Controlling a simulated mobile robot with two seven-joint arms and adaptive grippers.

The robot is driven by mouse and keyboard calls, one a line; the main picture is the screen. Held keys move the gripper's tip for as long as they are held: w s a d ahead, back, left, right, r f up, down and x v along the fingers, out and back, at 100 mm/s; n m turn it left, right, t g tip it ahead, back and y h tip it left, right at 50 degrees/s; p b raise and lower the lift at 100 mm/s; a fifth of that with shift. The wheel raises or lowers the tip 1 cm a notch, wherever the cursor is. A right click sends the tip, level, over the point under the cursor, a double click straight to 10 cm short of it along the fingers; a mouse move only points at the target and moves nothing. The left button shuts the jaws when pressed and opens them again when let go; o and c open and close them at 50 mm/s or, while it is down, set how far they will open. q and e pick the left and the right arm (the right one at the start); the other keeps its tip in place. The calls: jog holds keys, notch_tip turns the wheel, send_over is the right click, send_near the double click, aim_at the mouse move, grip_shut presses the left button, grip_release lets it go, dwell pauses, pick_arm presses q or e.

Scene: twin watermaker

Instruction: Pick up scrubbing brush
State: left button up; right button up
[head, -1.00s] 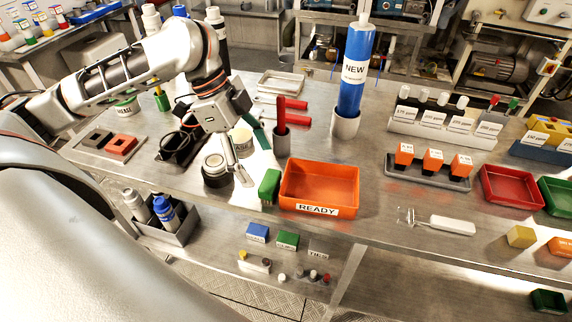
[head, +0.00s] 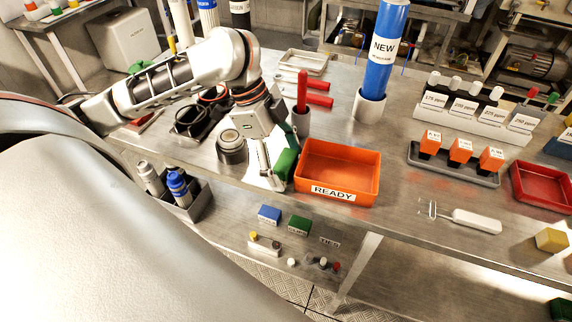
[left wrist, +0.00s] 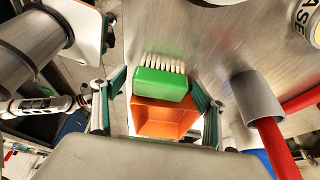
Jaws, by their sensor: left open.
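The scrubbing brush is a green block (head: 287,163) with white bristles, at the left wall of the orange READY tray (head: 337,172). In the left wrist view the green brush (left wrist: 160,85) shows between the two fingers, bristles toward the top of the picture, with the orange tray (left wrist: 170,119) behind it. My left gripper (head: 270,166) is open and close to the brush; one finger covers part of it in the head view. Whether the fingers touch it, I cannot tell. My right gripper is not in view.
A round dark jar (head: 232,149) stands left of my gripper. A blue NEW cylinder (head: 384,50) stands in a white cup farther back. The bench's front edge is close to the brush.

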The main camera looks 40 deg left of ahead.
aim_at(286, 159)
pick_arm(q)
jog(key=c, duration=1.2)
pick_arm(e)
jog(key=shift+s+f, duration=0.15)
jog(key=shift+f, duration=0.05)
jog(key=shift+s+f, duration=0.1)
pick_arm(q)
notch_tip(286, 159, up, 20)
jog(key=p, duration=0.7)
jog(key=shift+p, duration=0.3)
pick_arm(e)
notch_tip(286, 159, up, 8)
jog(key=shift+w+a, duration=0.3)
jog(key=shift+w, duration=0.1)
pick_arm(q)
jog(key=o, duration=0.4)
jog(key=shift+c, duration=1.5)
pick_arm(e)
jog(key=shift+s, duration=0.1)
